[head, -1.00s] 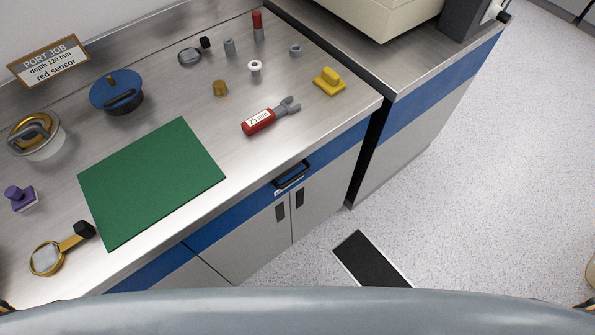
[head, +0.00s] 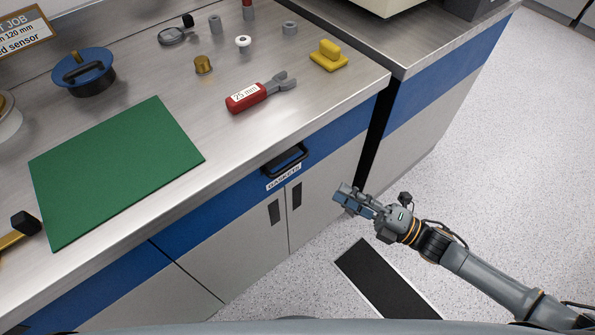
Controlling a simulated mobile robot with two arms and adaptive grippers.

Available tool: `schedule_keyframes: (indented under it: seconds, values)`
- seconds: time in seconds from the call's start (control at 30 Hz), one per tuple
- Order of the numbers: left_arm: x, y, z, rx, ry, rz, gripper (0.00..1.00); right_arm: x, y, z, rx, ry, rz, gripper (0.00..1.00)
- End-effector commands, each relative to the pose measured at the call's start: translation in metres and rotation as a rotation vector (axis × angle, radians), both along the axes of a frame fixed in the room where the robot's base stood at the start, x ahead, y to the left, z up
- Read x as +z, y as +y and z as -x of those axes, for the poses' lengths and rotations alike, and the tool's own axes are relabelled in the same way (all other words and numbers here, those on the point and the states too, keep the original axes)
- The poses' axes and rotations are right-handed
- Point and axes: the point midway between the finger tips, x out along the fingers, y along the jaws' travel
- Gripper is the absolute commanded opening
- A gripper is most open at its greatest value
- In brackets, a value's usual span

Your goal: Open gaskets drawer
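The gaskets drawer (head: 232,203) is a blue front under the steel worktop, flush with the cabinet and closed. Its black bar handle (head: 285,160) sits above a white label (head: 284,178) reading GASKETS. My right gripper (head: 343,194) comes in from the lower right. It appears to the right of and lower than the handle, in front of the cabinet, apart from it and holding nothing that I can see. The view does not show clearly whether its fingers are open or shut. My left gripper is not in view.
The worktop holds a green mat (head: 115,170), a red 25 mm wrench (head: 250,97), a yellow block (head: 328,57) and a blue-lidded pot (head: 84,70). Cabinet doors (head: 292,211) lie below the drawer. A black floor strip (head: 385,282) lies on the otherwise clear floor.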

Motion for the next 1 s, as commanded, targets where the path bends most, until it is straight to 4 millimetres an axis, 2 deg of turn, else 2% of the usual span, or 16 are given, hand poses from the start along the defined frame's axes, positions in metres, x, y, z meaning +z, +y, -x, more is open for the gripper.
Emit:
schedule_keyframes:
  seconds: [0.4, 0.6, 0.8, 1.0]
  values:
    - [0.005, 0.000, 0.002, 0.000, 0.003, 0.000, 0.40, 0.017, 0.073, -0.042, -0.002, 0.001, -0.004, 0.35]
    - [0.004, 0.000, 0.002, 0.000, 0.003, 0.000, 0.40, 0.022, 0.099, -0.057, -0.003, 0.003, -0.003, 0.35]
    - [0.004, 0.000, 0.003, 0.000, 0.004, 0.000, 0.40, 0.024, 0.109, -0.062, -0.004, 0.004, -0.001, 0.35]
    - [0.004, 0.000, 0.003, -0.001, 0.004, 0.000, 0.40, 0.024, 0.110, -0.063, -0.005, 0.004, 0.000, 0.35]
